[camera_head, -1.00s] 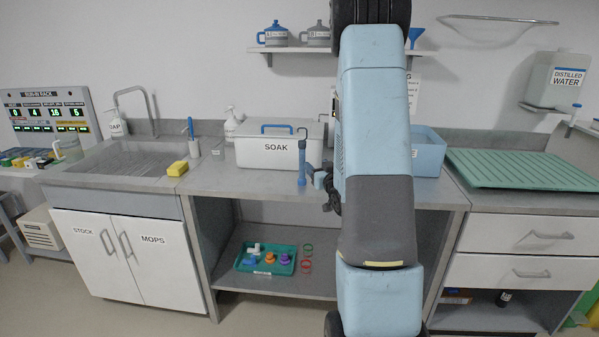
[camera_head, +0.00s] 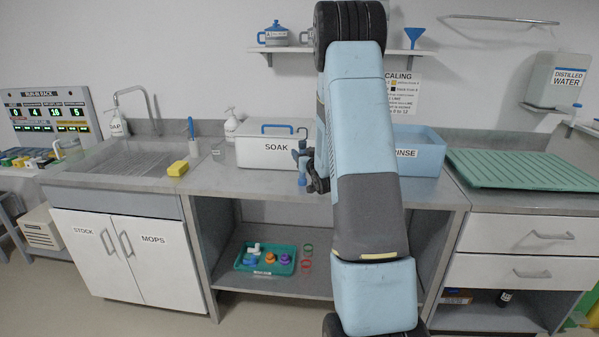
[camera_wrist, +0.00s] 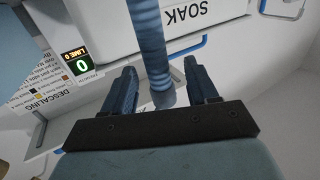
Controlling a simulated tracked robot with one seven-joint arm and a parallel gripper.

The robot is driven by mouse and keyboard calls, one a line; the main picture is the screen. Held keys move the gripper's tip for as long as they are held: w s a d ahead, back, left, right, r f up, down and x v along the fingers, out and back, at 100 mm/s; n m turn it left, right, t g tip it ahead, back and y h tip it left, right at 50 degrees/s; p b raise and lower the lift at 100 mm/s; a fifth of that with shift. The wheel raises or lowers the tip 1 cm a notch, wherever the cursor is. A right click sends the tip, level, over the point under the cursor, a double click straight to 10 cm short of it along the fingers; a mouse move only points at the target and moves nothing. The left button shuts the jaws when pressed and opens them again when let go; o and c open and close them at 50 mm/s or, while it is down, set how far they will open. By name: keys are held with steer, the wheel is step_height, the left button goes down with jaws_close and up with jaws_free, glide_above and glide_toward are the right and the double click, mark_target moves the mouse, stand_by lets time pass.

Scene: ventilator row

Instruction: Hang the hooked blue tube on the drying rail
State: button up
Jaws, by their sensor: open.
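The blue tube (camera_head: 302,182) stands at the front of the white SOAK bin, mostly hidden behind my gripper in the head view; its lower end shows below. In the wrist view the ribbed tube (camera_wrist: 150,40) runs down between my two fingers, with a gap on each side. My gripper (camera_wrist: 160,70) is open around it; it also shows in the head view (camera_head: 304,155). The hook is hidden or too small to make out now. A metal rail (camera_head: 498,18) on the upper right wall looks like the drying rail.
The SOAK bin (camera_head: 262,152) stands behind the tube. A blue RINSE bin (camera_head: 425,155) is to the right, partly behind my arm. A green ribbed mat (camera_head: 520,170) lies on the right counter. A shelf (camera_head: 290,49) is above. The sink (camera_head: 125,158) is at left.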

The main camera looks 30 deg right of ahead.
steer(key=shift+w+d, duration=0.15)
steer(key=shift+w, duration=0.8)
jaws_close()
